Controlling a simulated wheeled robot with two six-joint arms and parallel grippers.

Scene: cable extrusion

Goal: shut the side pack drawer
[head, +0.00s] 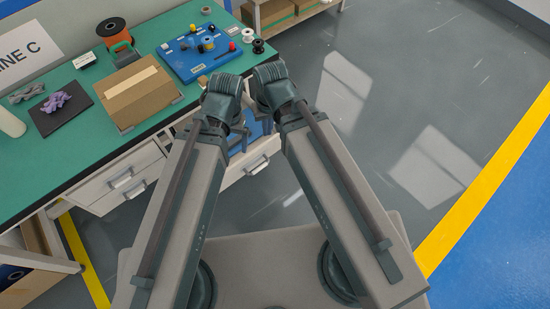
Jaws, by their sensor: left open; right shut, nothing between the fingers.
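A white drawer (250,172) with a metal handle is pulled out from under the right part of the green-topped bench, and blue contents show inside it. My two forearms reach up the picture and partly cover this drawer. My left gripper (240,132) is open at the drawer's left part, mostly hidden behind its own wrist. My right gripper (264,122) is shut and empty, close beside the left one over the drawer, and is also largely hidden. I cannot tell whether either gripper touches the drawer.
The bench (45,165) carries a cardboard box (137,92), a blue board (190,65) with small parts, an orange spool (111,28) and a dark mat (60,108). Two more white drawers (120,180) sit at the left. The grey floor (400,110) at right is clear.

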